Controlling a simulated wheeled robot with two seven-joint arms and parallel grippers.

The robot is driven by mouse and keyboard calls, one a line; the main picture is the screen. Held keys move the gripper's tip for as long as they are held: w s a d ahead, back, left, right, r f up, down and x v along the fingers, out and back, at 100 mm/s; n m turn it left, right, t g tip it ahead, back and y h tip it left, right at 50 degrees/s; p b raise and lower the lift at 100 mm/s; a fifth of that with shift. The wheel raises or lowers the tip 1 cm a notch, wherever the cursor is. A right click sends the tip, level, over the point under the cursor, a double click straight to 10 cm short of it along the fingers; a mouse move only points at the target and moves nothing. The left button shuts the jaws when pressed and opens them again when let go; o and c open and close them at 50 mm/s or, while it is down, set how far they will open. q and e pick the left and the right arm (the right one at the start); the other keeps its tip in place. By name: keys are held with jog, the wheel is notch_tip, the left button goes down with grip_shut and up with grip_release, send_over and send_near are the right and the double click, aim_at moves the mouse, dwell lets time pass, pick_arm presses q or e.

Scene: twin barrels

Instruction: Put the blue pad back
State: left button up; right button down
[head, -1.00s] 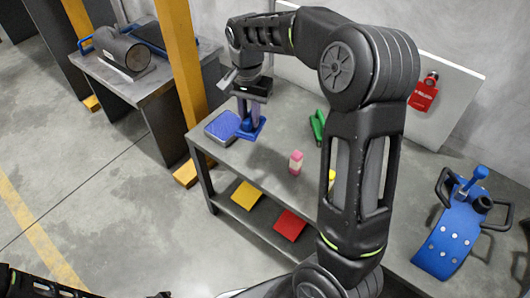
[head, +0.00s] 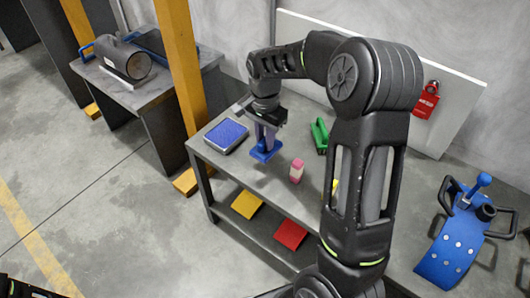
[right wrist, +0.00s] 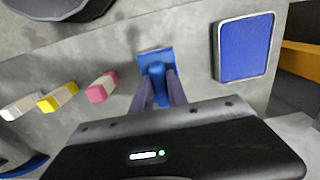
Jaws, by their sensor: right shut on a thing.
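The blue pad (head: 265,151) is a small square blue plate with an upright blue grip. My right gripper (head: 266,133) is shut on the grip, with the plate below the fingers. In the right wrist view the pad (right wrist: 154,55) shows beyond the two fingers. The plate is over the grey table; I cannot tell whether it touches the top. A grey-rimmed tray with a blue surface (head: 226,135) lies at the table's left end, apart from the pad; it also shows in the right wrist view (right wrist: 244,48).
A pink-and-white block (head: 296,171) stands close to the pad. A green-handled thing (head: 319,136) lies behind it. Yellow (head: 246,205) and red (head: 290,235) squares lie on the lower shelf. A yellow post (head: 178,70) stands left of the table. A blue curved fixture (head: 450,245) is at right.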

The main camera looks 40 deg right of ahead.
aim_at(265, 152)
jog(key=shift+f+b, duration=0.55)
jog(key=shift+f, duration=1.9)
jog(key=shift+f, duration=0.2)
jog(key=c, duration=1.3)
grip_release()
jog(key=shift+r, duration=0.15)
notch_tip(265, 152, up, 12)
jog(key=shift+r+p, duration=0.1)
jog(key=shift+p, duration=1.15)
